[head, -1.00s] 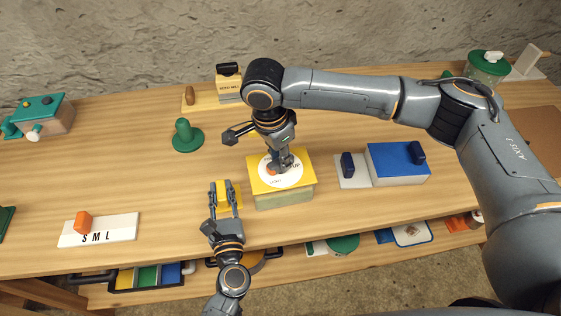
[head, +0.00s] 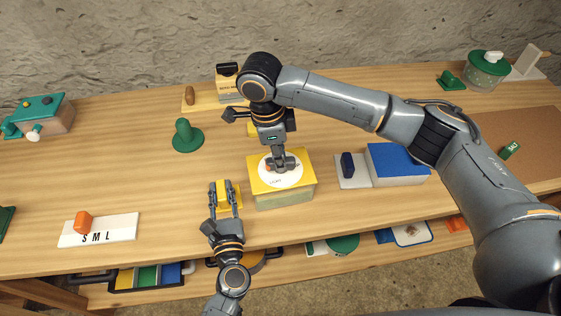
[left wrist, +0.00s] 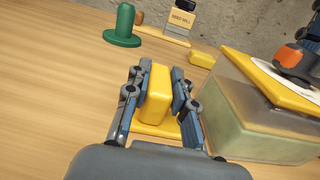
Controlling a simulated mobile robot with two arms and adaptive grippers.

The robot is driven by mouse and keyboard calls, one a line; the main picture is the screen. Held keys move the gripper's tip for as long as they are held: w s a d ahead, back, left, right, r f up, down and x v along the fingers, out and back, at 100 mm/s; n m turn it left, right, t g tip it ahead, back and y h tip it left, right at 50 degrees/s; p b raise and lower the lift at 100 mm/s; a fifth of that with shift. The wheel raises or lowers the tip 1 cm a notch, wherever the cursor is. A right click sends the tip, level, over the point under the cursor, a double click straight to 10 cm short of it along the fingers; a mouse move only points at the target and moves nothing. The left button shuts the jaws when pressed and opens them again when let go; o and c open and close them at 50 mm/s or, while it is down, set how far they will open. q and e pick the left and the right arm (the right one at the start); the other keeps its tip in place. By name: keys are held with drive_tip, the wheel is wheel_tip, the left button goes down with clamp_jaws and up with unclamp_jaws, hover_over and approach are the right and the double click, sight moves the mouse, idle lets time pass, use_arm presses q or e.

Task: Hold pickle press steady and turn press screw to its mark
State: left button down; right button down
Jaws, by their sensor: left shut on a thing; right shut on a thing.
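The pickle press is a see-through box with pale green contents (left wrist: 255,125) and a yellow lid (head: 258,183). A white dial disc (head: 268,182) with small print lies on the lid. My right gripper (head: 280,166) points down and is shut on the press screw at the disc's middle. The screw's orange part (left wrist: 290,56) shows in the left wrist view. My left gripper (head: 227,188) is shut on a yellow block (left wrist: 155,93) beside the press. This block stands on a low yellow base. The dial's mark is too small or covered to make out.
A green knobbed piece (head: 186,136) and a wooden stand (head: 203,98) are behind. A blue-topped box (head: 398,163) is right of the press. A white S M L board (head: 100,232) is at the left. A lower shelf (head: 290,262) holds trays.

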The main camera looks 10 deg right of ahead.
sight(272, 160)
drive_tip(key=c, duration=1.1)
unclamp_jaws()
drive_tip(key=shift+o, duration=0.2)
wheel_tip(272, 160, up, 12)
drive_tip(key=a, duration=0.1)
drive_tip(key=shift+a, duration=0.35)
drive_tip(key=shift+w+f, duration=0.1)
